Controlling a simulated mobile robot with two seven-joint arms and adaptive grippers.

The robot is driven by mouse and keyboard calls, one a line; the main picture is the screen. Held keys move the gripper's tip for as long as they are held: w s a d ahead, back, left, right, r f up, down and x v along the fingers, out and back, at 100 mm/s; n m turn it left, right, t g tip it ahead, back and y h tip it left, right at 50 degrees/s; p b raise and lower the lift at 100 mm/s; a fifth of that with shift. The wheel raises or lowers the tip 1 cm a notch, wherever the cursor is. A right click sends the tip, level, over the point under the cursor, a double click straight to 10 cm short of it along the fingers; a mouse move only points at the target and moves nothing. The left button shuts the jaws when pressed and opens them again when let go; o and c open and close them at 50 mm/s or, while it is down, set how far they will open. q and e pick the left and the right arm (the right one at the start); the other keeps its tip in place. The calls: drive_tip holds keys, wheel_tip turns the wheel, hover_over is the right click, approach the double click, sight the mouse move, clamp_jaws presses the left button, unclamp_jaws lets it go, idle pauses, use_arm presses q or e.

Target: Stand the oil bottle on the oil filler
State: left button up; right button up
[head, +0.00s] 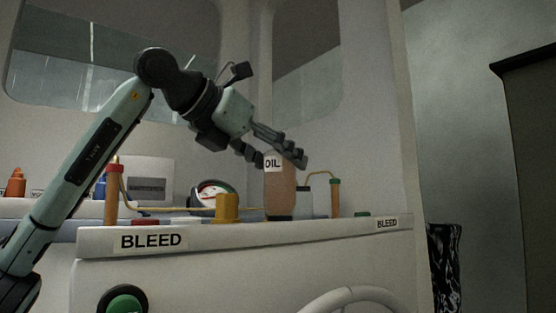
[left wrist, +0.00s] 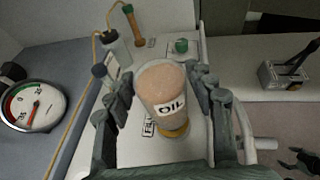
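The oil bottle (head: 280,193) is brownish and upright, with a white OIL label, on or just above the panel top. Its lower end is dark in the head view. My left gripper (head: 278,157) has its fingers on either side of the bottle's upper part. In the left wrist view the bottle (left wrist: 163,85) sits between the fingertips with little or no gap; contact cannot be told. A yellow ring (left wrist: 184,132) shows at the bottle's lower end there, partly hidden. A yellow fitting (head: 227,207) stands left of the bottle. I cannot tell which part is the filler. My right gripper is out of view.
Orange-handled posts with thin pipes stand left (head: 111,195) and right (head: 335,197) of the bottle. A round gauge (head: 212,192) is behind. A small lever box (left wrist: 283,75) stands at right.

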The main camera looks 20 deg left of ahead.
use_arm(q)
drive_tip(key=shift+o, duration=0.9)
drive_tip(key=shift+f, duration=0.1)
drive_tip(key=v, duration=1.2)
